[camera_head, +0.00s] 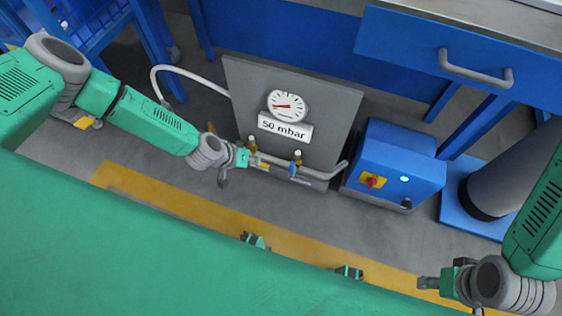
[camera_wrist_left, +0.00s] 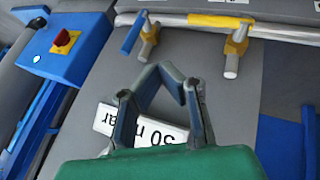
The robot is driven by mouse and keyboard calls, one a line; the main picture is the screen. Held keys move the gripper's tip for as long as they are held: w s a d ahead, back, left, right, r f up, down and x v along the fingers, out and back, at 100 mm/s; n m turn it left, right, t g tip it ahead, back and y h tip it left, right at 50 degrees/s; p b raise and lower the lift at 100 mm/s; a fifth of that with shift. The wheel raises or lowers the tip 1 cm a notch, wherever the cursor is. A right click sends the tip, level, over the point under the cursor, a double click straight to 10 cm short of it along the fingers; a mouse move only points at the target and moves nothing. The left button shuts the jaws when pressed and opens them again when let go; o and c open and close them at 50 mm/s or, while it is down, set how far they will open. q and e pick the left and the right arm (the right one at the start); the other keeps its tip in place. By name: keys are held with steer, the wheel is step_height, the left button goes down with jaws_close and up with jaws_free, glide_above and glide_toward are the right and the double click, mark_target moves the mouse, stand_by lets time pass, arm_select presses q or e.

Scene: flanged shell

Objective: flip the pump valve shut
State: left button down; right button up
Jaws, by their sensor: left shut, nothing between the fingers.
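The pipe (camera_head: 318,173) runs along the lower part of the grey panel and carries two brass valves. The valve nearer the blue pump box has a blue handle (camera_head: 293,170); this handle also shows in the left wrist view (camera_wrist_left: 133,33), crosswise to the pipe. The other valve (camera_wrist_left: 238,40) has a yellow handle (camera_wrist_left: 214,19) lying along the pipe. My left gripper (camera_head: 243,157) is beside this farther valve in the head view. In the left wrist view its fingertips (camera_wrist_left: 172,73) meet, empty, in front of the panel. My right gripper (camera_head: 428,283) is at lower right, away from the valves.
The panel (camera_head: 235,90) bears a round gauge (camera_head: 288,105) and a "50 mbar" label (camera_head: 285,128). The blue pump box (camera_head: 385,155) has a red switch on yellow (camera_head: 373,182) and a lit lamp. A blue drawer bench (camera_head: 430,50) stands behind. A white hose (camera_head: 185,71) curves at left.

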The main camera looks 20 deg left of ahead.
mark_target(293, 167)
arm_select(q)
steer(key=w+d+f+b, duration=0.5)
steer(key=d+f, duration=0.2)
steer(key=f, duration=0.1)
steer(key=shift+d, duration=0.3)
arm_select(e)
step_height(293, 167, down, 6)
steer(key=shift+a+r, duration=0.1)
steer(key=shift+r, duration=0.15)
arm_select(q)
steer(key=shift+d, duration=0.2)
arm_select(e)
steer(key=shift+d, duration=0.25)
